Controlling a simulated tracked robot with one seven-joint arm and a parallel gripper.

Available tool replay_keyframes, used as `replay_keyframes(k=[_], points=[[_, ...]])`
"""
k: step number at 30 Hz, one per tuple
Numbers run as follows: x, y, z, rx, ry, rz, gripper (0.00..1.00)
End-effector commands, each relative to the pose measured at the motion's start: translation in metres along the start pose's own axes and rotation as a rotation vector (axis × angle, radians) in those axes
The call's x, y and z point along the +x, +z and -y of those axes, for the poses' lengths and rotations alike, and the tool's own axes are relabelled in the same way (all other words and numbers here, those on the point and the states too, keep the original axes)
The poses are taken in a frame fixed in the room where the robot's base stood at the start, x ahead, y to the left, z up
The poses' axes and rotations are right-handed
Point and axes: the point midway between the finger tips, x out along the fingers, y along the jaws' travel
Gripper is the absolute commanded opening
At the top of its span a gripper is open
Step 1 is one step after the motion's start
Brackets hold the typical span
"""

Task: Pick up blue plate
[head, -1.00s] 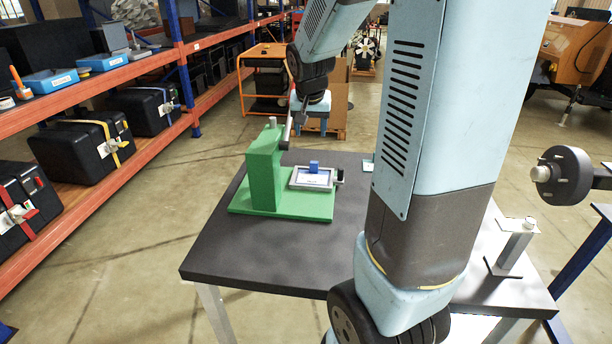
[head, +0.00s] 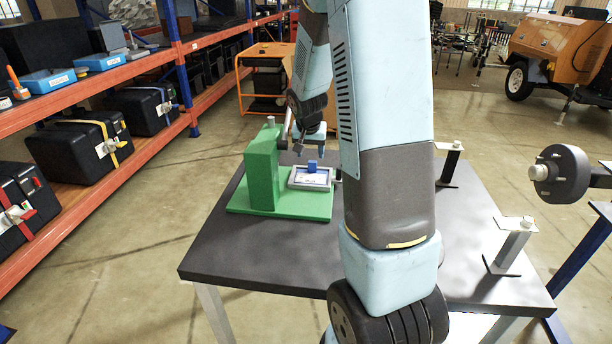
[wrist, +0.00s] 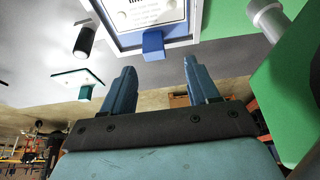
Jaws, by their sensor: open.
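The blue plate (head: 315,177) lies in a light grey frame (head: 297,184) on a green stand, and its blue tab (head: 312,166) sticks up. In the wrist view the tab (wrist: 152,44) and part of the plate's white, printed face (wrist: 150,12) show at the top. My gripper (head: 311,152) is close above the plate in the head view. In the wrist view its two blue fingers (wrist: 158,63) are open and empty. The tab lies beyond the fingertips, lined up with the gap between them and apart from both. The plate's far part is cut off in the wrist view.
A tall green block (head: 262,170) rises from the stand, left of the plate. Small posts on bases (head: 512,247) stand on the right of the dark table (head: 250,252). The table's front left is clear. A dark hub (head: 562,175) juts in from the right.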

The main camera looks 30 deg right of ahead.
Motion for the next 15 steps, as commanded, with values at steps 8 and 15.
replay_keyframes(k=[8, 15], points=[[0.017, 0.003, -0.002, 0.001, 0.001, 0.002, 0.6], [0.047, 0.005, -0.005, -0.001, 0.0, 0.002, 0.6]])
